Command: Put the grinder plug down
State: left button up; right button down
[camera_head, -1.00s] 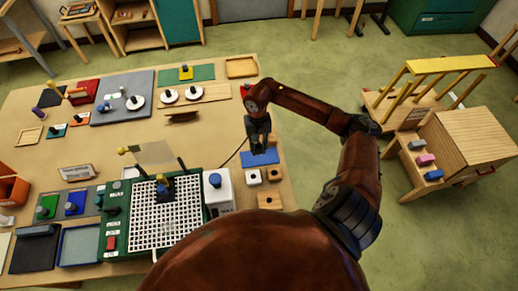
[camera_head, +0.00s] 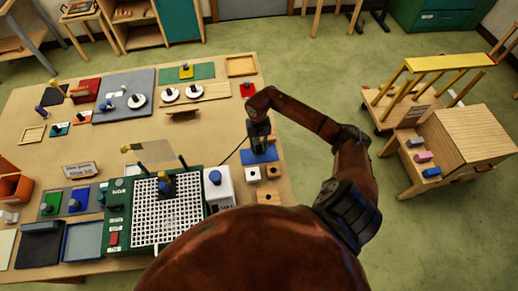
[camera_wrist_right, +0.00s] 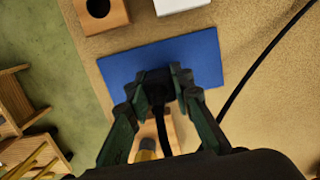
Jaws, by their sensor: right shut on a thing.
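My right gripper (camera_head: 259,148) is over the blue pad (camera_head: 266,156) near the table's right edge. In the right wrist view, its fingers (camera_wrist_right: 165,84) are shut on the black grinder plug (camera_wrist_right: 158,92), which the fingers partly hide. The blue pad (camera_wrist_right: 118,66) lies directly beneath the plug. I cannot tell whether the plug touches the pad. A black cord (camera_wrist_right: 262,63) runs beside the pad, and it also shows left of the gripper in the head view (camera_head: 236,153). The green grinder with its white grid (camera_head: 140,213) stands to the left. My left gripper is out of view.
Blocks with holes, a white one (camera_head: 252,174) and a wooden one (camera_head: 273,171), sit just in front of the pad. Another wooden block (camera_head: 268,196) is nearer me. A white box with a blue knob (camera_head: 217,190) stands left of them. The table's right edge is close.

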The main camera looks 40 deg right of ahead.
jog(key=c, duration=1.7)
grip_release()
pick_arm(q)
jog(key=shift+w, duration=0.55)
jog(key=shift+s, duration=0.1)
pick_arm(e)
jog(key=shift+r+p, duration=0.2)
jog(key=shift+p, duration=0.15)
jog(key=r+b, duration=0.1)
jog(key=r, duration=0.2)
jog(key=r+b, duration=0.1)
jog(key=r, duration=0.3)
jog(key=w+r+b, duration=0.1)
jog(key=r, duration=0.2)
jog(key=shift+w+d+r, duration=0.1)
jog(key=shift+d+r, duration=0.1)
jog(key=shift+d, duration=0.1)
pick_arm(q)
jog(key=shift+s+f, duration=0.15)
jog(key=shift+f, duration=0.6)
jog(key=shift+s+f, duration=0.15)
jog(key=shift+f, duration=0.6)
pick_arm(e)
jog(key=shift+r, duration=0.7)
